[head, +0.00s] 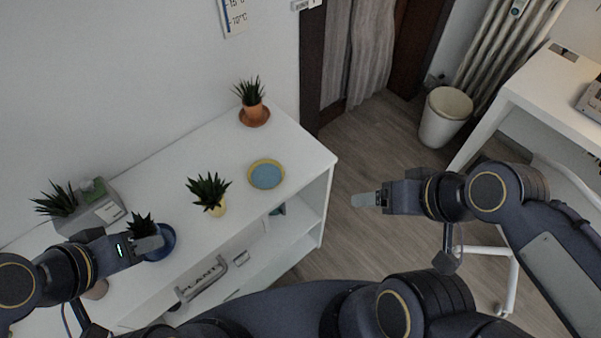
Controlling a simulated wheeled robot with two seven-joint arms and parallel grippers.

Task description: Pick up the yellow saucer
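The yellow saucer (266,174), with a yellow rim and a blue inside, lies flat and empty on the white shelf top (300,152), near its right end. My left gripper (152,245) is over the shelf's left part, in front of a blue saucer (167,238) and well left of the yellow saucer. Its fingers overlap in this view, so its opening is unclear. My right gripper (364,200) is off the shelf's right end, above the floor, apart from the yellow saucer. Its fingers also overlap and nothing shows in them.
A plant in a yellow pot (216,208) stands left of the yellow saucer. A plant in a terracotta pot (252,112) stands behind it. Another plant (140,225) is by my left gripper, and a grey planter box (92,210) is at left. The shelf top around the yellow saucer is clear.

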